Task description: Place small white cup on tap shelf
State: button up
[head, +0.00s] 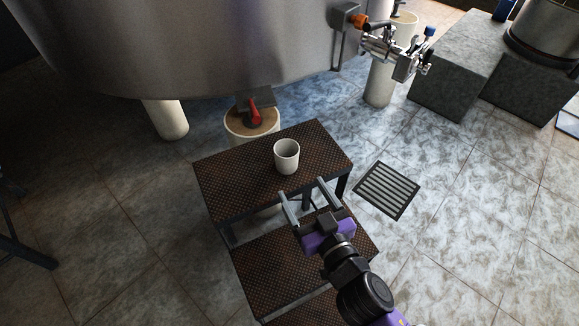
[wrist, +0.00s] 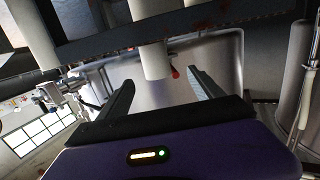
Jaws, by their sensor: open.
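The small white cup (head: 287,158) stands upright and empty on the top tread of a brown step stool (head: 232,178). My gripper (head: 302,187) is open and empty at the near edge of that tread, its two fingers pointing toward the cup but short of it. In the wrist view, which looks upside down, the cup (wrist: 155,62) appears beyond and between the open fingertips (wrist: 160,79). A red tap handle (head: 254,114) with a small dark plate (head: 266,98) sits under the tank; I cannot tell whether that plate is the tap shelf.
The large steel tank (head: 190,45) overhangs the far side of the stool. A pale round-topped stand (head: 236,126) is behind the stool. A floor grate (head: 387,190) lies to the right, with metal valve fittings (head: 400,55) farther back.

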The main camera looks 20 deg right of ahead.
jog(key=m+t+h+b, duration=0.1)
jog(key=b, duration=0.1)
send_near(283, 143)
jog(key=shift+w+a, duration=0.3)
jog(key=shift+w, duration=0.55)
jog(key=shift+w+r, duration=0.3)
jog(key=shift+w, duration=0.3)
jog(key=shift+w+d+p, duration=0.2)
jog(key=shift+w+p, duration=0.25)
jog(key=shift+w, duration=0.75)
jog(key=w, duration=0.3)
jog(key=w+d, duration=0.1)
jog(key=w, duration=0.1)
jog(key=shift+f+p, duration=0.35)
